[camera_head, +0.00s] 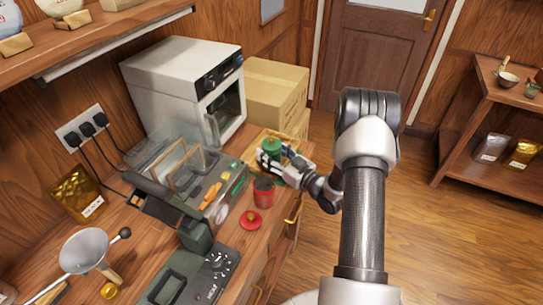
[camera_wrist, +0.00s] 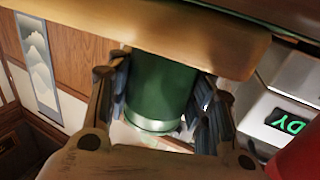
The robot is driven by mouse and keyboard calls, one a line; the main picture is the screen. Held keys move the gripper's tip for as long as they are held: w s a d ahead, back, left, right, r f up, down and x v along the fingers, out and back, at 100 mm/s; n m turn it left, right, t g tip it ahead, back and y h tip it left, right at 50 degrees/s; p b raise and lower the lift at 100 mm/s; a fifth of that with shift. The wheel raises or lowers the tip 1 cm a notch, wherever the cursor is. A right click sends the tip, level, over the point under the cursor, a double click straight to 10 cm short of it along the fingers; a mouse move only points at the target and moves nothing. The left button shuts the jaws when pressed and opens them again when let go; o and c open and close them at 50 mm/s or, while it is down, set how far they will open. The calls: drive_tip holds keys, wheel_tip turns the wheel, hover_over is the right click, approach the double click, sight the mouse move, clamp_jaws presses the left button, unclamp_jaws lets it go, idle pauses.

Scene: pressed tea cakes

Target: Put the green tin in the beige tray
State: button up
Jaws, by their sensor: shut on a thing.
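The green tin (camera_head: 272,147) is upright between the fingers of my gripper (camera_head: 271,157), at the far end of the counter. In the wrist view the green tin (camera_wrist: 160,88) fills the space between both fingers of my gripper (camera_wrist: 165,105), which is shut on it. The beige tray (camera_head: 249,155) shows only in part around the tin and gripper, in front of the cardboard boxes. I cannot tell whether the tin's base touches the tray.
A red tin (camera_head: 264,193) and a red lid (camera_head: 250,220) are on the counter nearer me. A white oven (camera_head: 190,85) and cardboard boxes (camera_head: 277,90) stand behind. Cluttered dark equipment (camera_head: 195,185) is at the left.

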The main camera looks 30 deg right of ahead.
drive_tip(key=shift+f, duration=0.25)
drive_tip(key=shift+f, duration=0.25)
drive_tip(key=o, duration=1.1)
drive_tip(key=shift+r, duration=0.15)
